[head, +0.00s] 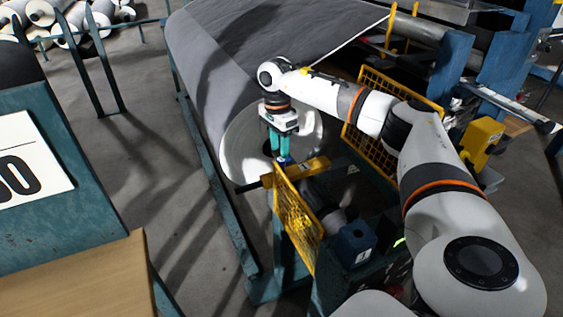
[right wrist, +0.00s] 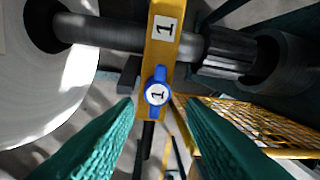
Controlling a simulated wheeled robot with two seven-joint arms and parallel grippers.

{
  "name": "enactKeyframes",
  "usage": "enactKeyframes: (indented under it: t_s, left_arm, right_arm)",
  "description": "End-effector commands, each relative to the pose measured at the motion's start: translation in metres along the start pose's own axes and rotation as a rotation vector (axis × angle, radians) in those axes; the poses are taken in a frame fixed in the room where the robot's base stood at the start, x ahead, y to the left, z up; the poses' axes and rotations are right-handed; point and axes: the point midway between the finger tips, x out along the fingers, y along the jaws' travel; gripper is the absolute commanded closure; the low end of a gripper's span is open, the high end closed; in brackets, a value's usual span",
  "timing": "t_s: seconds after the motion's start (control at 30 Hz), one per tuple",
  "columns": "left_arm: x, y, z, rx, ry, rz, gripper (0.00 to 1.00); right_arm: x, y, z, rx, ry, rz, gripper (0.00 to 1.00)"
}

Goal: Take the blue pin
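The blue pin (right wrist: 157,92) has a round head with a white face marked 1 and sits in a yellow bar (right wrist: 163,50) marked 1. In the head view the blue pin (head: 285,161) shows small, just below the teal fingertips. My right gripper (head: 280,150) points down over it at the end of the grey roll. In the right wrist view my right gripper (right wrist: 160,108) is open, with one teal finger on each side of the pin and gaps between. Whether the fingertips are level with the pin head is hard to tell. My left gripper is not in view.
A grey roll (head: 215,70) lies beside the pin on a metal shaft (right wrist: 110,32). Yellow mesh guards (head: 298,218) stand close to the bar. A blue box (head: 355,244) marked 1 stands nearer me. Open floor (head: 150,150) lies to the left.

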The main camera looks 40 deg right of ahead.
Motion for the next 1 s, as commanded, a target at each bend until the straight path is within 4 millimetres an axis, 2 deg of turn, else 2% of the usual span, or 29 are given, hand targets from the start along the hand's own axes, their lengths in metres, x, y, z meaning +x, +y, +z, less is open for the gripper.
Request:
enactKeyframes:
  t_s: [0.03, 0.27, 0.53, 0.67, 0.87, 1.0]
  left_arm:
    - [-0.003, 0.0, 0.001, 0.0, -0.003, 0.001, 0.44]
    - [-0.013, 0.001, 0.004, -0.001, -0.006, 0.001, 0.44]
    - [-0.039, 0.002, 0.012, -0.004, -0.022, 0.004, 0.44]
    - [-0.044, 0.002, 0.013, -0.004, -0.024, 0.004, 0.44]
    - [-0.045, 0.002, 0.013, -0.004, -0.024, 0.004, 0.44]
    - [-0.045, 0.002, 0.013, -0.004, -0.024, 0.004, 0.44]
  right_arm:
    - [0.009, 0.0, 0.0, 0.001, 0.0, -0.002, 0.63]
    - [0.026, 0.001, 0.001, 0.002, 0.002, 0.0, 0.63]
    - [0.065, 0.004, 0.004, 0.001, 0.003, -0.001, 0.63]
    - [0.071, 0.004, 0.004, 0.001, 0.003, 0.001, 0.63]
    - [0.071, 0.004, 0.004, 0.002, 0.003, 0.001, 0.63]
    - [0.071, 0.004, 0.004, 0.002, 0.004, 0.001, 0.84]
